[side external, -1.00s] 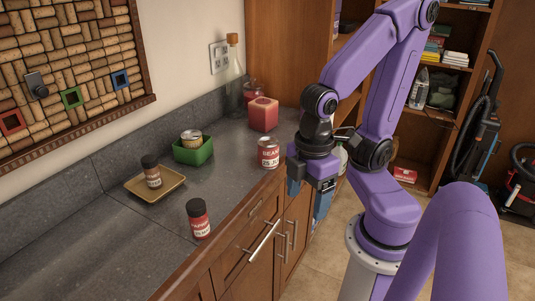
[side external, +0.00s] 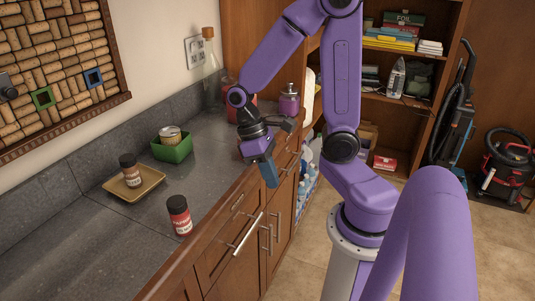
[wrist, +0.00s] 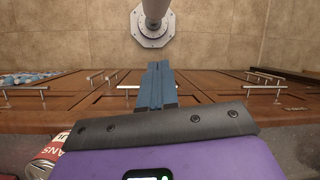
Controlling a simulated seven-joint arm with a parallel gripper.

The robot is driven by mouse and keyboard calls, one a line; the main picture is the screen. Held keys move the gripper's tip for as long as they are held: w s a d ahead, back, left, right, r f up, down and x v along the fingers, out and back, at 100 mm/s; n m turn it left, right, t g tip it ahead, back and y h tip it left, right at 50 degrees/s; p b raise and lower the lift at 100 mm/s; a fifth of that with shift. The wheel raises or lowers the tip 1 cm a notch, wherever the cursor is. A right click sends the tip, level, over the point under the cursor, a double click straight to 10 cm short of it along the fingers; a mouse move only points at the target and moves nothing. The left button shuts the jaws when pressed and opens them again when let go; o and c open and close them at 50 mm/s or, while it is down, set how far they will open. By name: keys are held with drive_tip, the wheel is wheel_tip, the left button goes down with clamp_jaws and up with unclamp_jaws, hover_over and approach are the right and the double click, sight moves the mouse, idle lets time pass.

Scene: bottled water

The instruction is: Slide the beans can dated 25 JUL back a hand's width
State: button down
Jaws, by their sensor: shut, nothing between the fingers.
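My gripper (side external: 268,176) hangs at the counter's front edge with its blue fingers together and pointing down. In the wrist view the fingers (wrist: 155,78) lie side by side with nothing between them, above the cabinet fronts and floor. The beans can is mostly hidden behind my gripper in the side view. In the wrist view a can with red and white lettering (wrist: 44,150) shows at the lower left corner, beside the gripper body. Its date does not show now; contact with it cannot be told.
A green box (side external: 183,151) holding a can, a tan tray (side external: 113,188) with a dark-lidded jar, and a red-labelled jar (side external: 179,216) stand to the left on the counter. A glass bottle (side external: 211,85) and a purple jar (side external: 289,102) stand farther back.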

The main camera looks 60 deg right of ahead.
drive_tip(key=w+d+f+m+t+y, duration=0.1)
drive_tip(key=d+f+m+t+y, duration=0.15)
drive_tip(key=d+m+y, duration=0.55)
drive_tip(key=w+d+f+m+t+y, duration=0.15)
drive_tip(key=m+t+y, duration=0.25)
drive_tip(key=m, duration=0.8)
drive_tip(key=s+d+f+m+t+h, duration=0.2)
drive_tip(key=s+d+m+t+h, duration=0.2)
drive_tip(key=m+t+h, duration=0.35)
drive_tip(key=s+d+f+m+t+h, duration=0.25)
drive_tip(key=d+m+t+h, duration=0.25)
drive_tip(key=m+t, duration=0.5)
drive_tip(key=w+m+g, duration=0.1)
drive_tip(key=w, duration=1.2)
drive_tip(key=shift+w+r, duration=0.15)
drive_tip(key=shift+r, duration=0.25)
drive_tip(key=shift+w+a, duration=0.1)
drive_tip(key=shift+w, duration=3.35)
